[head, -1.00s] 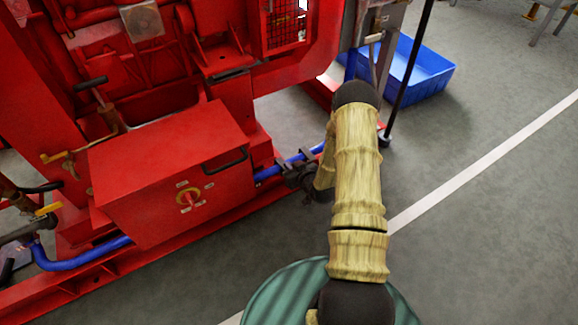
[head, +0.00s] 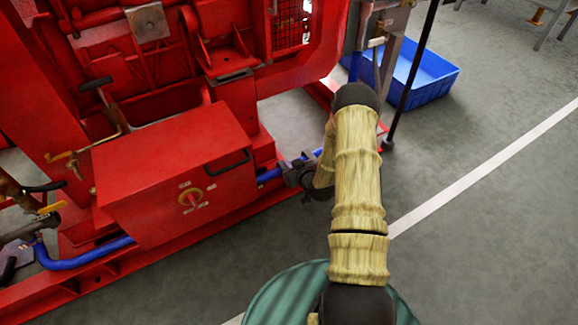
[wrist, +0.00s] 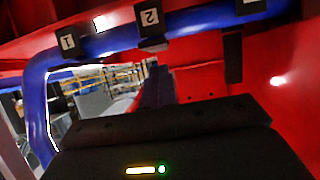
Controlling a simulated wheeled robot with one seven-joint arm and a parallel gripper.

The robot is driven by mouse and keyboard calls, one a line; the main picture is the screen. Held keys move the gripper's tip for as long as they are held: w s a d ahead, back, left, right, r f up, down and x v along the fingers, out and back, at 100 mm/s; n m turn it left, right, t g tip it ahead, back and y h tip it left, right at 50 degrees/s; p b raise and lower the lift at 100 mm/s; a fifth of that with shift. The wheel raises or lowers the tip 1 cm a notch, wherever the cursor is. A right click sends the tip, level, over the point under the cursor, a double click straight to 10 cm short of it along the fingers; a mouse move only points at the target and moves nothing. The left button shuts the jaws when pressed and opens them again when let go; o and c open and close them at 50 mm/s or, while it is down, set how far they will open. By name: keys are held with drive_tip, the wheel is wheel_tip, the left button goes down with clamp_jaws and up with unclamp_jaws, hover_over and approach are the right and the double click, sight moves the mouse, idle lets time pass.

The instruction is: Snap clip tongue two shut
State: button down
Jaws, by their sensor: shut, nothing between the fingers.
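A blue pipe (wrist: 108,43) crosses the upper wrist view and bends down at the left. A black clip with a white tag "2" (wrist: 149,17) sits on it, with a dark tongue (wrist: 153,43) showing below the pipe. I cannot tell how far that tongue stands open. A clip tagged "1" (wrist: 68,41) is to its left. My gripper (wrist: 156,74) is shut and empty, its dark fingers pointing up toward clip two from below. Whether it touches the tongue I cannot tell. In the head view my gripper (head: 298,174) is by the blue pipe (head: 269,174), partly hidden by my arm.
A red box (head: 165,180) with a yellow-red switch stands left of my gripper on the red skid frame. Red machine panels surround the pipe. A blue bin (head: 430,78) and a thin black pole (head: 408,80) are behind my arm.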

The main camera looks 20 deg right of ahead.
drive_tip(key=shift+r+p, duration=0.5)
drive_tip(key=shift+r, duration=0.1)
wheel_tip(320, 180, up, 3)
drive_tip(key=p, duration=0.2)
drive_tip(key=shift+d+p, duration=0.1)
drive_tip(key=shift+p, duration=0.25)
drive_tip(key=s+d+f+p, duration=0.1)
drive_tip(key=s+f+p, duration=0.2)
drive_tip(key=s, duration=0.6)
drive_tip(key=shift+s+d+f+p, duration=0.15)
drive_tip(key=shift+d+f+p, duration=0.1)
drive_tip(key=shift+f+p, duration=0.05)
